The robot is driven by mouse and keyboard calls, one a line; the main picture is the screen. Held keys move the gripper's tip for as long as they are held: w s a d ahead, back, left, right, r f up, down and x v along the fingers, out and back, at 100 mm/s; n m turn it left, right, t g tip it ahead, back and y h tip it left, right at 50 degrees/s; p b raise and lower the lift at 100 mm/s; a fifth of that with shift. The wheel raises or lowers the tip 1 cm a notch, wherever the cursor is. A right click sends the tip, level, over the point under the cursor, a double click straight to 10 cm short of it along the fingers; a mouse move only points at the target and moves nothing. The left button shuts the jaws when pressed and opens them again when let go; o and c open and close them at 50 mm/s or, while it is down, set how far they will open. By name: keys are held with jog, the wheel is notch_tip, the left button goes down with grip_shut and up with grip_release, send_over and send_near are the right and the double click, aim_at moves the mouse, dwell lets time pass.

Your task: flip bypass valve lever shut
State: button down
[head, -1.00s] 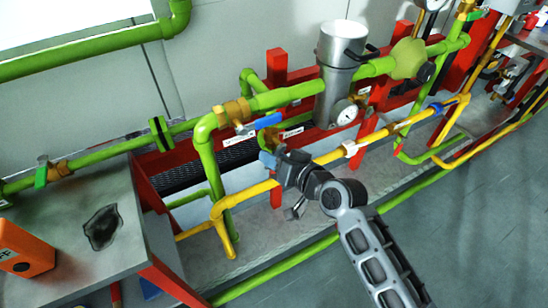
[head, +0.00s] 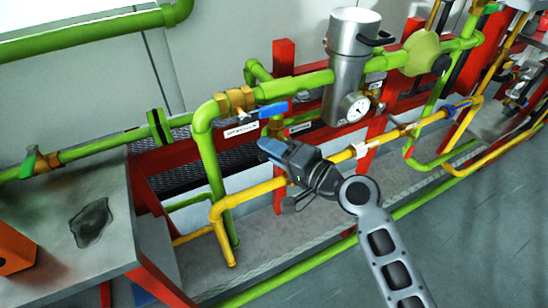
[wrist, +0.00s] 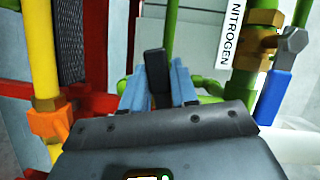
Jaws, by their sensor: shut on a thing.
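My gripper (head: 270,148) shows in the head view at the middle, in front of the pipes, just below a blue lever (head: 272,110) on a brass valve (head: 236,101). In the wrist view its two blue fingers (wrist: 158,92) are shut on a black lever-like piece (wrist: 156,66) that stands up between them. The head view hides this piece behind the gripper. I cannot read a label that names the bypass valve. The blue lever shows in the wrist view (wrist: 272,99) at the right, apart from the fingers.
A yellow pipe (head: 250,192) runs below and behind my gripper. A steel canister (head: 350,70) with a gauge (head: 357,107) stands to the right. A green-handled valve (head: 30,163) and a grey table (head: 120,225) are at the left.

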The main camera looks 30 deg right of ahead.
jog(key=shift+r+m+t+y+b, duration=0.2)
jog(key=shift+m+b, duration=0.25)
jog(key=shift+m, duration=0.3)
jog(key=shift+r+m+t+y+b, duration=0.1)
jog(key=shift+r+m+t+b, duration=0.2)
jog(key=shift+m, duration=0.45)
jog(key=c, duration=1)
grip_release()
jog(key=shift+o, duration=0.2)
jog(key=b+v, duration=0.1)
jog(key=v, duration=0.7)
jog(key=shift+b, duration=0.3)
jog(key=shift+f, duration=0.1)
